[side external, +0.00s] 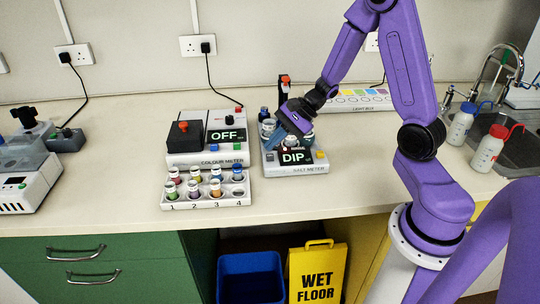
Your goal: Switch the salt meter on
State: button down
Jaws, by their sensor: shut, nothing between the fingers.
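The salt meter (297,169) is a light-grey box on the counter, right of the colour meter. Its dark display (296,157) is lit and reads "DIP". My gripper (272,143) is shut and empty, tilted down to the left over the meter's left part. It hides some of the bottles and the top behind the display. I cannot tell whether the fingertips touch the meter.
The colour meter (205,160), reading "OFF", stands just left. A white rack (207,200) of numbered vials is in front of it. Another instrument (28,180) is at far left. Wash bottles (488,150) and a sink are at right. The counter's left-middle is clear.

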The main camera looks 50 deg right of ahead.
jog(key=shift+r, duration=3)
jog(key=s+a+n+g+h, duration=0.1)
jog(key=s+a+n+g, duration=0.5)
jog(key=s+a+n, duration=0.55)
jog(key=s+d+r+n+h, duration=0.1)
jog(key=s+n+h, duration=0.2)
jog(key=s+n, duration=0.4)
jog(key=s+d+n+t+h, duration=0.1)
jog(key=s+d+n+h, duration=0.1)
jog(key=s+n, duration=0.6)
jog(key=shift+d+r+n+h, duration=0.2)
jog(key=shift+r+n+h, duration=0.15)
jog(key=shift+n+h, duration=0.45)
